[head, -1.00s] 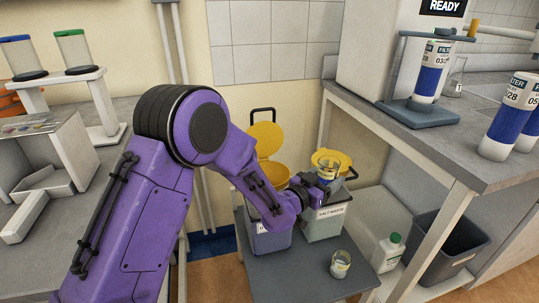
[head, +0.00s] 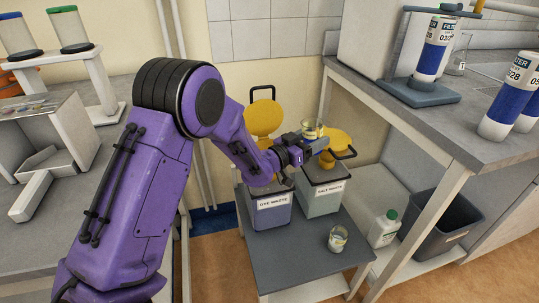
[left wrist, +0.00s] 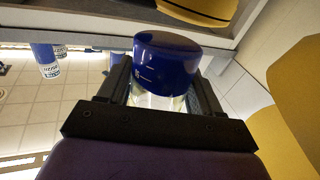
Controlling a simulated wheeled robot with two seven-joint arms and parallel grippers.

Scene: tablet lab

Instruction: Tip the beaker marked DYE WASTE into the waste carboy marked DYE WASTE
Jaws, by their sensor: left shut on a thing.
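My left gripper (head: 306,142) is shut on a small glass beaker (head: 313,129), above and behind the carboys. In the left wrist view, the beaker (left wrist: 166,62) shows a dark blue part with pale marks and a clear part between the fingers (left wrist: 163,92). No name on it is readable. The waste carboy marked DYE WASTE (head: 270,208) stands on a low grey table, its yellow lid (head: 264,118) raised. My right gripper is not in view.
A carboy marked SALT WASTE (head: 322,198) stands close to the right, its yellow lid (head: 337,141) raised. A second beaker (head: 338,239) stands at the low table's (head: 290,262) front right. A bench (head: 440,125) edges the right side.

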